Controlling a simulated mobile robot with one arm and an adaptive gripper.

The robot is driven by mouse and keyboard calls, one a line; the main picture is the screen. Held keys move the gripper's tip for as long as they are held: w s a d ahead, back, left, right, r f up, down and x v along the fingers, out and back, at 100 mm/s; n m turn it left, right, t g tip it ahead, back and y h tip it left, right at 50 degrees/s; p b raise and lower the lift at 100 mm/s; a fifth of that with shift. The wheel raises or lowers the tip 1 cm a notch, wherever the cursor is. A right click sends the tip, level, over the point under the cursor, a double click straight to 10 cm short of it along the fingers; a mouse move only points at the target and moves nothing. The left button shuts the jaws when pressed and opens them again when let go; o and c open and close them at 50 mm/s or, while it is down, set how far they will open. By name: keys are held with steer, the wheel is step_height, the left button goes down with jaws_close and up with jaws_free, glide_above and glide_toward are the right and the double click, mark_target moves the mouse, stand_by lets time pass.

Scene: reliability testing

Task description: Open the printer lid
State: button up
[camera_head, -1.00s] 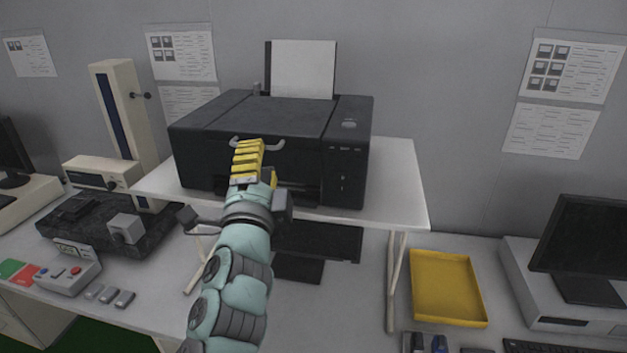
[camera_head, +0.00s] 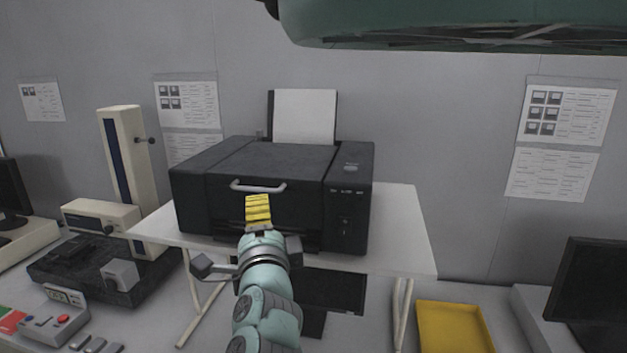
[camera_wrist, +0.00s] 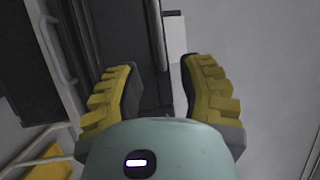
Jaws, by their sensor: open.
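The black printer (camera_head: 270,165) stands on a white stand, its lid (camera_head: 255,161) lying flat and closed. A light grey curved handle (camera_head: 258,188) is on the upper front edge of the printer. My gripper (camera_head: 258,200), with yellow fingers, is in front of the printer, just below the handle in the picture. In the wrist view my gripper (camera_wrist: 163,72) is open, its fingers spread with nothing held between them. The dark printer (camera_wrist: 150,65) shows behind and between the fingers.
The white stand (camera_head: 410,235) holds the printer above the desk. A yellow tray (camera_head: 455,328) lies at lower right beside a monitor (camera_head: 590,295). A cream column device (camera_head: 128,165) stands left of the printer. Paper (camera_head: 304,117) rises behind it.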

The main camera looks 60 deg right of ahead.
mark_target(258, 190)
steer(key=p+x, duration=0.2)
steer(key=x, duration=0.7)
steer(key=shift+w+p, duration=0.15)
steer(key=shift+p, duration=0.15)
steer(key=shift+o, duration=0.2)
jaws_close()
